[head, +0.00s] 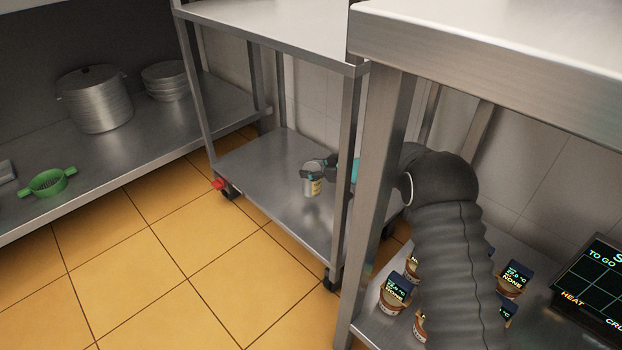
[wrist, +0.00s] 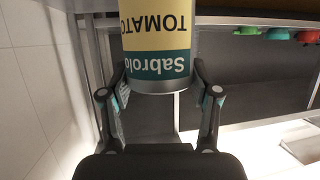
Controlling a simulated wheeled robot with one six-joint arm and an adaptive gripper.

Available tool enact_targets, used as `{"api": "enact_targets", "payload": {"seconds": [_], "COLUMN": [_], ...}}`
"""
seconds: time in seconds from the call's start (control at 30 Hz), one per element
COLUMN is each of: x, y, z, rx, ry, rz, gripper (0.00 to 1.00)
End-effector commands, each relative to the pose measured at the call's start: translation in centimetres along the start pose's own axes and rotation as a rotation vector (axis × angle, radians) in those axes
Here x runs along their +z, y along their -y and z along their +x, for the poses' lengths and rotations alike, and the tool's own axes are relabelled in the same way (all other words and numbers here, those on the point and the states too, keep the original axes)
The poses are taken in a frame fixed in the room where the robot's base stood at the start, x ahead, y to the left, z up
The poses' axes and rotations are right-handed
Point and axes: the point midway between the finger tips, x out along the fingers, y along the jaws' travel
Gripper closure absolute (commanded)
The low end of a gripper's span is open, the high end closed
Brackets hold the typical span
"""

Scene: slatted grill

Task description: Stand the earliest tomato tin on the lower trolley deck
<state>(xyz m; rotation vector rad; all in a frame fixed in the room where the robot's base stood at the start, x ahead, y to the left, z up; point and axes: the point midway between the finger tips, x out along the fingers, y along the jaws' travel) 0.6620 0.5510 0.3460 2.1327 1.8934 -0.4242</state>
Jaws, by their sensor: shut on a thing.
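A tomato tin (head: 312,187) with a pale yellow label stands upright in the head view, at the lower trolley deck (head: 250,178). I cannot tell whether its base touches the deck. My gripper (head: 317,166) comes in from the right, past the trolley's post, and is shut on the tin. In the wrist view the tin (wrist: 157,40) shows a yellow and green "Sabrolo TOMATO" label, upside down, between the fingers of my gripper (wrist: 160,82). The top of that picture cuts the tin off. No date is readable.
The trolley's upper deck (head: 285,22) overhangs the lower one, and its posts stand close to my arm. Bare deck lies left of the tin. A steel table (head: 500,60) is at the right, with several labelled tubs (head: 393,292) below. A pot (head: 95,100) stands on the left shelf.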

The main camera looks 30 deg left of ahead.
Motion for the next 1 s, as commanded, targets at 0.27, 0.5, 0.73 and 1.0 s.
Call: {"api": "enact_targets", "payload": {"seconds": [0.27, 0.5, 0.73, 1.0], "x": [1.7, 3.5, 3.6, 3.9], "y": [0.2, 0.2, 0.2, 0.2], "z": [1.1, 1.9, 1.9, 2.0], "rx": [-0.001, -0.001, -0.001, -0.001], "ry": [-0.001, -0.003, -0.002, 0.0], "rz": [0.001, -0.002, -0.002, -0.001], "gripper": [1.0, 1.0, 1.0, 0.13]}}
